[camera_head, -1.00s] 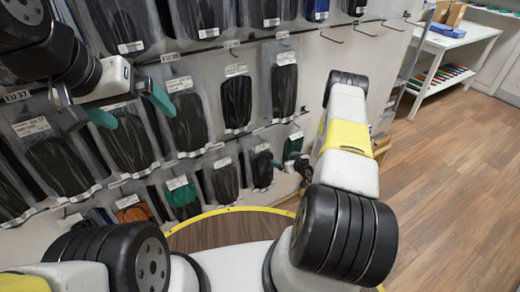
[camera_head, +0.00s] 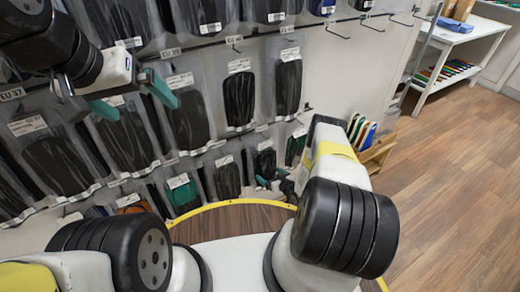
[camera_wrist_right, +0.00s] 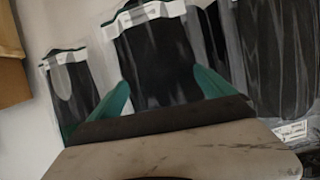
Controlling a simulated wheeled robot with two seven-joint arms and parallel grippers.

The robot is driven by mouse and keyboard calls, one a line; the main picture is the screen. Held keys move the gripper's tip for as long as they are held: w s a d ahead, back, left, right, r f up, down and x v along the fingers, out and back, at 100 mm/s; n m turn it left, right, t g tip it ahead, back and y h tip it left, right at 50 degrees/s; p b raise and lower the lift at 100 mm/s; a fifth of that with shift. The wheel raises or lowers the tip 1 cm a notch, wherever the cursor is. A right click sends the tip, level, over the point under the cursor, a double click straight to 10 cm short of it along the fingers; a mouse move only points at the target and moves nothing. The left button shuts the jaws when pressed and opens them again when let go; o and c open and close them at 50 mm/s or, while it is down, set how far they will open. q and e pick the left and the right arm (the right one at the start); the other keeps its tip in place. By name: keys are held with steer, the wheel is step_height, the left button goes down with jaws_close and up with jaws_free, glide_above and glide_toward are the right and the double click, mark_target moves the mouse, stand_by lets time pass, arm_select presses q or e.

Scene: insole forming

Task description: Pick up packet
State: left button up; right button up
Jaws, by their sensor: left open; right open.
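Clear packets with dark insoles hang on the wall rack in rows, such as a black one (camera_head: 240,100) in the head view. My left gripper (camera_head: 135,100) is open and empty in front of the packets at the left. My right gripper (camera_head: 271,180) is low by the bottom row, partly hidden by my arm. In the right wrist view the right gripper (camera_wrist_right: 165,92) is open, with teal fingers either side of a black packet (camera_wrist_right: 155,62) with a white top strip. Whether the fingers touch it I cannot tell. Another packet (camera_wrist_right: 70,88) hangs to its left.
Empty hooks (camera_head: 370,22) stick out of the wall at upper right. A wooden holder (camera_head: 377,150) with colourful insoles stands right of my right arm. A white table (camera_head: 455,45) stands at the back right. The wooden floor (camera_head: 460,170) on the right is clear.

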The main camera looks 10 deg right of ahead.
steer(key=shift+w+a+f, duration=0.1)
steer(key=shift+w, duration=0.2)
steer(key=c, duration=1.5)
